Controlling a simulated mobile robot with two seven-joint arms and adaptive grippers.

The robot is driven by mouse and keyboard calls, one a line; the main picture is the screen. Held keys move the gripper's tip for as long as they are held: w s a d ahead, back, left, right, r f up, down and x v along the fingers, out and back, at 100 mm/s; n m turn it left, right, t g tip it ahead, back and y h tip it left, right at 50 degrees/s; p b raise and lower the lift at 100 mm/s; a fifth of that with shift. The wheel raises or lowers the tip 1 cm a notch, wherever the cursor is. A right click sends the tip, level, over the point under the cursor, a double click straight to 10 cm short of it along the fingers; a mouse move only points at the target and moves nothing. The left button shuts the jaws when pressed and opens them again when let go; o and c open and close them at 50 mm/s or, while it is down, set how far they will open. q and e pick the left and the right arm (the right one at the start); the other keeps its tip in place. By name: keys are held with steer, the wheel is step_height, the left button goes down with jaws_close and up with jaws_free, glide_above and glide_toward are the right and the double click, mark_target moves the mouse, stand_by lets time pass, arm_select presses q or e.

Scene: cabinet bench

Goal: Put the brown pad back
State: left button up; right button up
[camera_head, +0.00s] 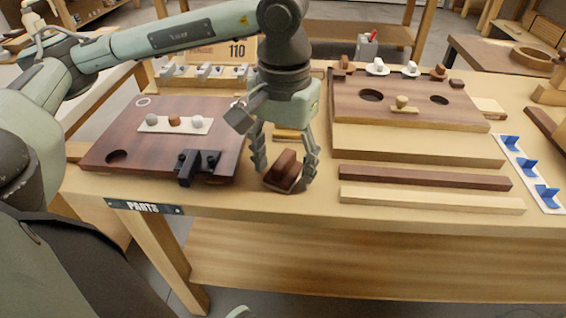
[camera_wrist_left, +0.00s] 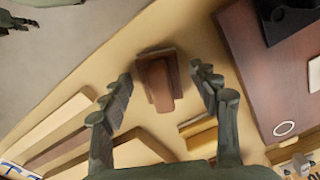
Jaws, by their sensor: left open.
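The brown pad (camera_head: 284,167), a dark brown block with a raised grip on top, rests on the bench near its front edge. It also shows in the left wrist view (camera_wrist_left: 157,80), upright between the fingers. My left gripper (camera_head: 284,176) is open and reaches down with one finger on each side of the pad. In the left wrist view the left gripper (camera_wrist_left: 162,80) has a visible gap between each finger and the pad, so it is not gripping it. My right gripper is not in view.
A dark red board (camera_head: 105,150) with a black bracket (camera_head: 199,165) lies left of the gripper. A brown board with round holes (camera_head: 400,113) stands on the right, with long strips (camera_head: 425,178) in front. Blue brackets (camera_head: 528,172) lie at far right. The bench's front edge is close.

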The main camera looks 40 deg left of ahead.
mark_target(284, 160)
arm_select(q)
steer(key=shift+r, duration=0.55)
step_height(284, 160, up, 8)
steer(key=shift+f, duration=0.1)
steer(key=shift+r+p, duration=0.65)
steer(key=shift+r, duration=1.1)
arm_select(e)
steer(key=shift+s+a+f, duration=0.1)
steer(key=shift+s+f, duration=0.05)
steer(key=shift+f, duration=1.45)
